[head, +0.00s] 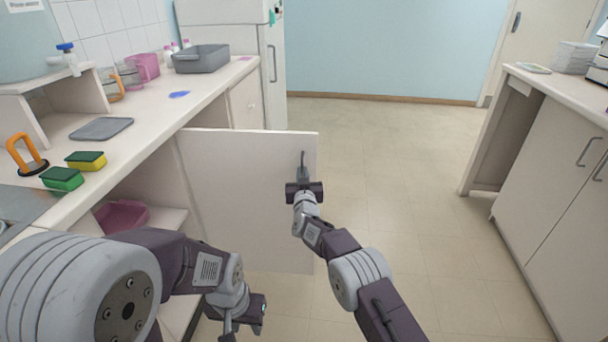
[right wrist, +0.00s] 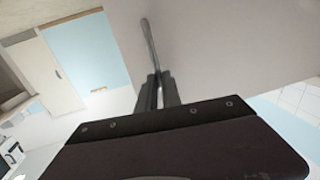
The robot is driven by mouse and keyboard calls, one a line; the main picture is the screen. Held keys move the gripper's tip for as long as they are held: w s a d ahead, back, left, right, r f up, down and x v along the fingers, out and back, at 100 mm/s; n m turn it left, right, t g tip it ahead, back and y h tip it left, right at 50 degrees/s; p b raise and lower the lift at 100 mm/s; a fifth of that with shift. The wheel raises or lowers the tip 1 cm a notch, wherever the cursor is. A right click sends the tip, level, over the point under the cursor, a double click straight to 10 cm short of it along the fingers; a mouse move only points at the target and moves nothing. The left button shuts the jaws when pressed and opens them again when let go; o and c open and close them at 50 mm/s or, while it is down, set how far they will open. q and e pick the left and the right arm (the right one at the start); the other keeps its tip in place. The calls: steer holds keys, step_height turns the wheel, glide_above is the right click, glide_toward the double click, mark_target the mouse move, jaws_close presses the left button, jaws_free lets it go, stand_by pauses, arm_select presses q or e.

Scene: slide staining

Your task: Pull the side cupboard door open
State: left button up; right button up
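The side cupboard door (head: 240,190) is a white panel standing wide open, swung out from the counter into the aisle. Its thin grey handle (head: 303,157) is near the free edge and also shows in the right wrist view (right wrist: 149,42). My right gripper (head: 303,176) is at the handle; in the right wrist view its fingers (right wrist: 157,85) are close together around the handle's near end. My left gripper (head: 236,318) is low in front of the open cupboard, apart from the door; its fingers are partly hidden by its own arm.
A pink basin (head: 122,216) is inside the open cupboard. The counter (head: 150,108) carries sponges (head: 62,179), a grey tray (head: 102,129) and a grey bin (head: 201,59). A white fridge (head: 272,60) stands beyond. The floor (head: 420,220) to the right is clear up to another counter.

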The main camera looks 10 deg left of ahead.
steer(key=o, duration=0.4)
steer(key=shift+s+a+r, duration=0.15)
steer(key=shift+s+a, duration=0.05)
steer(key=shift+a, duration=0.8)
arm_select(q)
steer(key=shift+a, duration=0.2)
arm_select(e)
steer(key=shift+d, duration=0.2)
steer(key=shift+s, duration=0.1)
